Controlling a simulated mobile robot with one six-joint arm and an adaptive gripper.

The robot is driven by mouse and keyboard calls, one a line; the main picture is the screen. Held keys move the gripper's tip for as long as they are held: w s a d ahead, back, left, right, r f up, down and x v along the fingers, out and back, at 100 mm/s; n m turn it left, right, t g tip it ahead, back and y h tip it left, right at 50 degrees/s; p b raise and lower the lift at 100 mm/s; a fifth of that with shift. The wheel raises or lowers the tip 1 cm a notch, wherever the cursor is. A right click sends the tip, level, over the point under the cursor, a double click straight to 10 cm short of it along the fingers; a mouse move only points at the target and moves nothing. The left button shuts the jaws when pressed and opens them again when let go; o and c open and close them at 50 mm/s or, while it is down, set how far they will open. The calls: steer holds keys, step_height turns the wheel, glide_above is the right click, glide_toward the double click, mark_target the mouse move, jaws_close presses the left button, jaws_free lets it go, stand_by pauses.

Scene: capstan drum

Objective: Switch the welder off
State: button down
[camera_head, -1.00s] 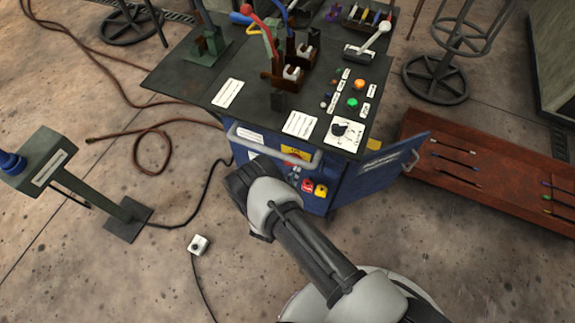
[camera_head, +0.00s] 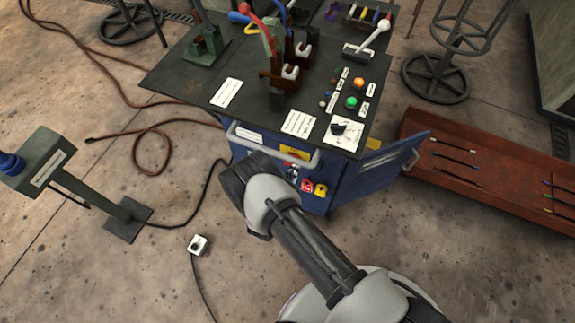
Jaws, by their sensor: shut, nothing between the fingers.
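No unit carries a readable name, so I cannot tell which one is the welder. A blue cabinet (camera_head: 333,187) stands under a dark bench top (camera_head: 190,82), its door (camera_head: 385,168) swung open to the right. Red (camera_head: 307,186) and yellow (camera_head: 320,190) controls show low on its front. On top are a black rotary knob (camera_head: 338,130) on a white plate, a green button (camera_head: 351,103) and an orange one (camera_head: 359,83). My wrist is in front of the cabinet's left side, and my gripper is hidden behind it. Switch positions are too small to read.
A grey bar handle (camera_head: 272,143) runs along the bench front. Upright levers (camera_head: 290,72) stand on top. A green pedestal (camera_head: 45,160) is at left, a small white box (camera_head: 198,245) on the floor, a rusty tray (camera_head: 480,160) at right. The front left floor is mostly clear.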

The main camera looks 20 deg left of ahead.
steer(key=shift+r, duration=0.1)
steer(key=shift+s+a, duration=0.15)
steer(key=shift+a, duration=0.05)
steer(key=shift+a+r, duration=0.25)
stand_by(0.4)
steer(key=shift+r, duration=0.1)
stand_by(0.4)
